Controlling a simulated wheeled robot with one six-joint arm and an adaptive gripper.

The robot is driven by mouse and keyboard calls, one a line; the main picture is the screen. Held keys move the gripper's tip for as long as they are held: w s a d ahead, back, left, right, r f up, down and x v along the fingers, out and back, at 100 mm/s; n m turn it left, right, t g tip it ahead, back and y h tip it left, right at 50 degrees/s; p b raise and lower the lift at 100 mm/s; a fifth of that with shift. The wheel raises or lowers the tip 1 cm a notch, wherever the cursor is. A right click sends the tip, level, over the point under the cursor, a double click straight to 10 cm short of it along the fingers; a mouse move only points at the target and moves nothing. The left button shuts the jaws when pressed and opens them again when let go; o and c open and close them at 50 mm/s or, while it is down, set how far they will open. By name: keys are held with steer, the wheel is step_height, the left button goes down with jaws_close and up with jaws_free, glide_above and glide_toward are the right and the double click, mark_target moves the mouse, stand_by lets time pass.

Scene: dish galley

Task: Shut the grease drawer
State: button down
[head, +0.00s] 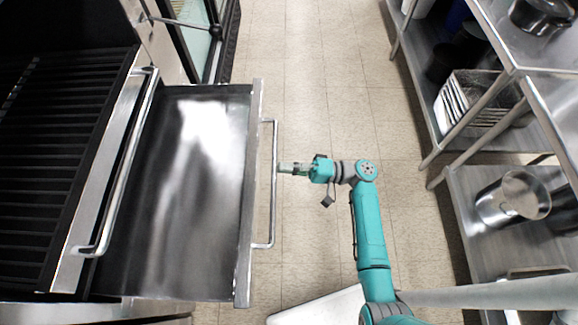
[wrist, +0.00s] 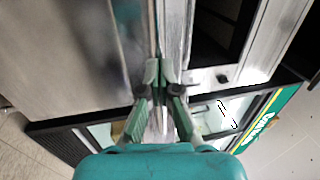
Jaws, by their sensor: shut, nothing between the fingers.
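The grease drawer (head: 185,190) is pulled out from under the grill in the head view, and its empty metal interior shows. Its front panel (head: 249,195) carries a long bar handle (head: 273,205) on the right side. My gripper (head: 283,168) is shut and empty, pointing left at the middle of the handle. Its tips are at or very close to the bar; I cannot tell whether they touch. In the wrist view, the closed fingertips (wrist: 160,72) are in front of metal edges running up the picture.
The black grill grate (head: 60,150) is at the left, with a fixed bar handle (head: 128,165) above the drawer. Metal shelves with a pot (head: 512,198) and trays (head: 475,100) stand at the right. Tiled floor (head: 320,80) lies clear between. A pale flat surface (head: 320,308) is at the bottom.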

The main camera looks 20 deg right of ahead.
mark_target(222, 173)
steer(key=f+x, duration=0.2)
steer(key=x, duration=0.8)
steer(key=f+x, duration=0.2)
steer(key=x, duration=0.8)
steer(key=a+f+x, duration=0.1)
steer(key=x, duration=1)
steer(key=shift+w+f, duration=0.15)
steer(key=shift+f, duration=0.3)
steer(key=shift+w+a, duration=0.2)
steer(key=shift+a, duration=0.25)
steer(key=shift+r, duration=0.1)
steer(key=shift+a+r, duration=0.1)
steer(key=v, duration=1.4)
steer(key=shift+f, duration=0.3)
